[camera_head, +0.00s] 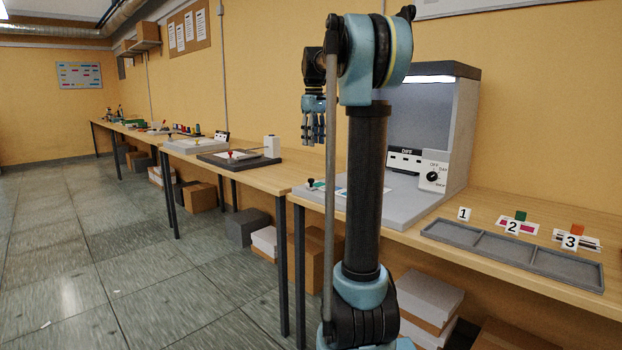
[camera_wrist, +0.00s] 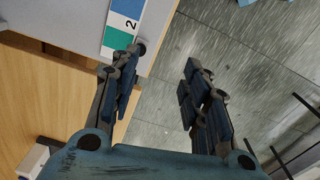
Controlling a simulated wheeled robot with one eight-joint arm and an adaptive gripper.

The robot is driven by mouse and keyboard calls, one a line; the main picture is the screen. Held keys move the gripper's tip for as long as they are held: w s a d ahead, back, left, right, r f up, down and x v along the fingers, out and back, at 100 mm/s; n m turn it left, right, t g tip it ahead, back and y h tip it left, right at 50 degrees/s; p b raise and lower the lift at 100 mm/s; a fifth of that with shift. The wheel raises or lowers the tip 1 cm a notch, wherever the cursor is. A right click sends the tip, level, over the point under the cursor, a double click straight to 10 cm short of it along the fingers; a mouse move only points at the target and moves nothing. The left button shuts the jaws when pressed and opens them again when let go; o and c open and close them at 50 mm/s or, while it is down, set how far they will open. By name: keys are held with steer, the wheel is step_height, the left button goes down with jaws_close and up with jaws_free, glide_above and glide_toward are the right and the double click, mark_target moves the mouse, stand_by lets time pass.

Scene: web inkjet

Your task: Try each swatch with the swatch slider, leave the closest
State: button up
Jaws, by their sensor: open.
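My gripper (camera_head: 313,138) hangs open and empty left of the viewing booth (camera_head: 461,130) in the head view. In the wrist view its fingers (camera_wrist: 162,72) are apart, with floor between them. Cards with a green block (camera_head: 520,215) and an orange block (camera_head: 577,230) lie behind the tray. My arm hides part of the booth floor.
An empty grey three-part tray (camera_head: 510,247) lies right of the booth, with number tags 1 (camera_head: 464,213), 2 (camera_head: 513,227) and 3 (camera_head: 571,242) behind it. The booth has a DIFF display (camera_head: 405,160) and a knob (camera_head: 432,177). Boxes (camera_head: 430,296) stand under the bench.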

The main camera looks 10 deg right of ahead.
steer(key=r+n, duration=0.1)
steer(key=r, duration=0.1)
glide_above(311, 179)
steer(key=f, duration=1.7)
steer(key=shift+w+f, duration=0.3)
steer(key=shift+f, duration=0.1)
steer(key=shift+d, duration=0.1)
jaws_close()
